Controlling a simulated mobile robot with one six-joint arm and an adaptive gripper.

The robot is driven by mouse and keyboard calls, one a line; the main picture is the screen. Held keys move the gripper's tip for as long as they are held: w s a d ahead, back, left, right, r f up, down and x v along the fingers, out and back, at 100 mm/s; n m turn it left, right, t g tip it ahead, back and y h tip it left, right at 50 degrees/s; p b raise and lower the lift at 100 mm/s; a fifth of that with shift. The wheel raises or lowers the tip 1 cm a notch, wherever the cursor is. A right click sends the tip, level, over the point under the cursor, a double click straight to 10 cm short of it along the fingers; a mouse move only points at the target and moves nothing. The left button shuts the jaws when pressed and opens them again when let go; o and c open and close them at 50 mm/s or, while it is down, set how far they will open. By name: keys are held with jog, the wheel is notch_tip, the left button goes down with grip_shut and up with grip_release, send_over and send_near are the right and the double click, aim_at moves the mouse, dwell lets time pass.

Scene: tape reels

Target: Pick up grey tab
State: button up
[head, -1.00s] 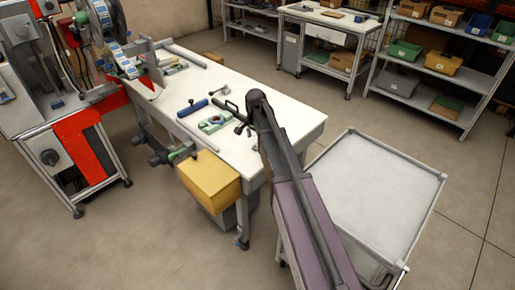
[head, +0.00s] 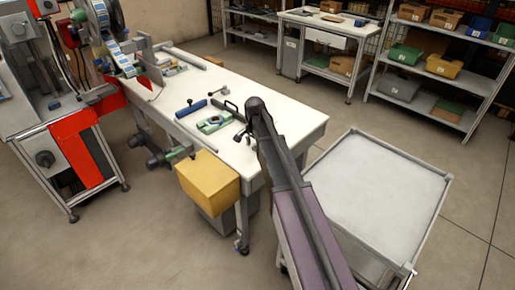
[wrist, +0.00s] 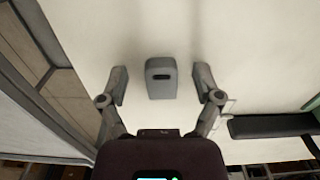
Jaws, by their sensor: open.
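The grey tab (wrist: 161,88) is a small rounded grey block with a dark slot near its top. In the wrist view it lies on the white table top, centred between the two fingers of my gripper (wrist: 161,76). The fingers are spread wide, with a clear gap on each side of the tab, and nothing is held. In the head view my gripper (head: 242,136) is low over the right part of the white workbench (head: 270,112). I cannot make out the tab in that view.
A green fixture (head: 214,123), a blue cylinder (head: 191,108) and a dark-handled tool (head: 226,106) lie left of my gripper on the bench. A yellow box (head: 208,178) is at the bench's front side. A grey-white cart (head: 385,178) stands to the right.

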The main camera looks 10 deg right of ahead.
aim_at(255, 147)
jog(key=shift+c, duration=0.2)
jog(key=c, duration=0.8)
jog(key=shift+r, duration=0.1)
notch_tip(255, 147, up, 3)
jog(key=p, duration=0.3)
jog(key=shift+r+p, duration=0.2)
jog(key=shift+p, duration=0.1)
jog(key=s+a, duration=0.2)
jog(key=s, duration=0.3)
jog(key=s+a+r+p, duration=0.1)
jog(key=s, duration=0.4)
jog(key=s+a, duration=0.2)
jog(key=s, duration=0.3)
jog(key=shift+a+r, duration=0.2)
jog(key=shift+a, duration=0.15)
